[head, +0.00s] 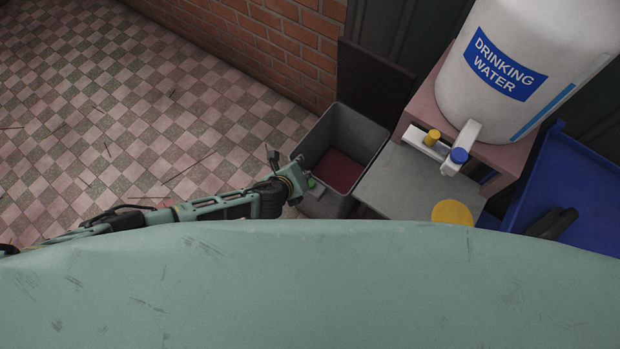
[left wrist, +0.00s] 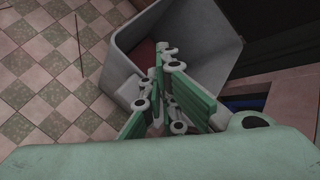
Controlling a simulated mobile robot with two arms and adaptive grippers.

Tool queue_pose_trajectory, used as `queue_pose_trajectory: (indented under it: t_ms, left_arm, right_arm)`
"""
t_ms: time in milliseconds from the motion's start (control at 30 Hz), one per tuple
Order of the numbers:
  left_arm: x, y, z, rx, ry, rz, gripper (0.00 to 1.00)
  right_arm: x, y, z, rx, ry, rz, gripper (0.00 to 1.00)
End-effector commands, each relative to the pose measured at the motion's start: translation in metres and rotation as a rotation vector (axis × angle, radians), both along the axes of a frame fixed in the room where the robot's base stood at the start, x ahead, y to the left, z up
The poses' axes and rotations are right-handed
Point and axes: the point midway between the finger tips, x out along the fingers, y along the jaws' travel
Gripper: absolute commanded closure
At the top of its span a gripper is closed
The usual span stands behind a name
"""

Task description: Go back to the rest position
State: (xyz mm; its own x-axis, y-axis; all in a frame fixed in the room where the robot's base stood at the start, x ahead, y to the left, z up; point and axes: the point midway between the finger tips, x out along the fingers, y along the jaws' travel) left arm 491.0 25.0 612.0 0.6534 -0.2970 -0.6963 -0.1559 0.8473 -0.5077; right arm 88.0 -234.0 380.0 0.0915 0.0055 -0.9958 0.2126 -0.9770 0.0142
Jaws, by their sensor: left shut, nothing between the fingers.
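My left gripper (head: 306,181) is at the end of my left arm, which comes in from the left in the head view. It is at the near left edge of a grey open bin (head: 362,129). In the left wrist view the green fingers of my left gripper (left wrist: 163,70) are closed together with nothing between them. They point towards the bin (left wrist: 205,20), whose opening lies behind them. Whether they touch the rim is hard to tell. My right gripper is not in view.
A white drinking water tank (head: 470,80) stands on a pinkish stand right of the bin. A blue tray or bin (head: 575,190) is at the far right. A brick wall (head: 290,40) runs behind. The checkered floor (head: 130,130) at left is open, with thin sticks.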

Motion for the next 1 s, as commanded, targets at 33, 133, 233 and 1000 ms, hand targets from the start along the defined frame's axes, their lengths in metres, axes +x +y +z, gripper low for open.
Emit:
queue_pose_trajectory:
  t_ms: [33, 133, 233, 1000]
  left_arm:
    - [0.000, 0.000, 0.010, 0.000, 0.000, 0.000, 1.00]
    - [0.000, 0.000, 0.016, 0.000, 0.000, 0.000, 1.00]
    - [0.000, 0.000, 0.015, 0.000, 0.001, -0.001, 1.00]
    - [-0.023, 0.036, -0.036, -0.228, 0.215, 0.387, 1.00]
  right_arm:
    - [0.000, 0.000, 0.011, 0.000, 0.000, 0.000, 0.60]
    - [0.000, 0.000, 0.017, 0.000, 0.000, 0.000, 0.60]
    - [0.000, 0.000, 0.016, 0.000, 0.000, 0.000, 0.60]
    - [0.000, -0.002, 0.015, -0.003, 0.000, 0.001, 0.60]
